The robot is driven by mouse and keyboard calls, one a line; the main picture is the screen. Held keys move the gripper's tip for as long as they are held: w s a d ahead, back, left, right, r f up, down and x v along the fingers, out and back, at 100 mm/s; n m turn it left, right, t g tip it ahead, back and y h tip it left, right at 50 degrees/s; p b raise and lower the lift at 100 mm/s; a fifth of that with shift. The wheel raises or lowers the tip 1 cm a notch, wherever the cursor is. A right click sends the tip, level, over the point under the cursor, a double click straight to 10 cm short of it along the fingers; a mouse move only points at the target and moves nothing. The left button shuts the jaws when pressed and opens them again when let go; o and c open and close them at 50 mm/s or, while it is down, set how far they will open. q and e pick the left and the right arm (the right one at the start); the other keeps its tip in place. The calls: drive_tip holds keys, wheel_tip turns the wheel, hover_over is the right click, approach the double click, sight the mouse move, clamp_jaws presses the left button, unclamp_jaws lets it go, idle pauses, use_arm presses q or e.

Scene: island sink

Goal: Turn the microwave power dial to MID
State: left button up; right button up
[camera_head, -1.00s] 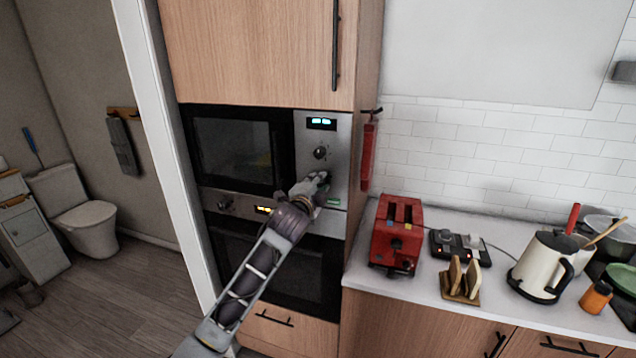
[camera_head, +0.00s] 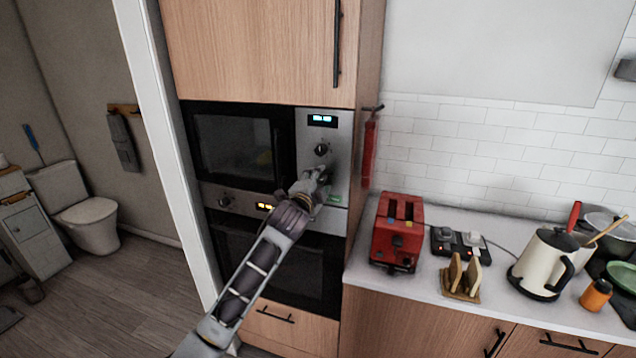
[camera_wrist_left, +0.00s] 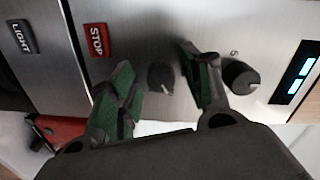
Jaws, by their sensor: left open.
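The microwave (camera_head: 235,148) is built into the wooden cabinet, with a steel control panel (camera_head: 343,140) on its right side. A dark upper dial (camera_head: 321,150) sits under the lit display; it also shows in the left wrist view (camera_wrist_left: 240,76), beside a "5". A second dark dial (camera_wrist_left: 161,77) lies between the fingers of my left gripper (camera_wrist_left: 158,70) in the left wrist view. That gripper is open, and contact with the dial cannot be told. In the head view my left gripper (camera_head: 321,174) hides this lower dial. My right gripper is not in view.
An oven (camera_head: 275,262) is below the microwave. A red toaster (camera_head: 397,232) and a kettle (camera_head: 541,265) stand on the counter at right.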

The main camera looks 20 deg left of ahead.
use_arm(q)
drive_tip(key=shift+s+d, duration=0.1)
drive_tip(key=shift+s, duration=0.05)
drive_tip(key=s, duration=1.1)
drive_tip(key=shift+s+r, duration=0.3)
drive_tip(key=shift+s, duration=0.05)
idle(0.6)
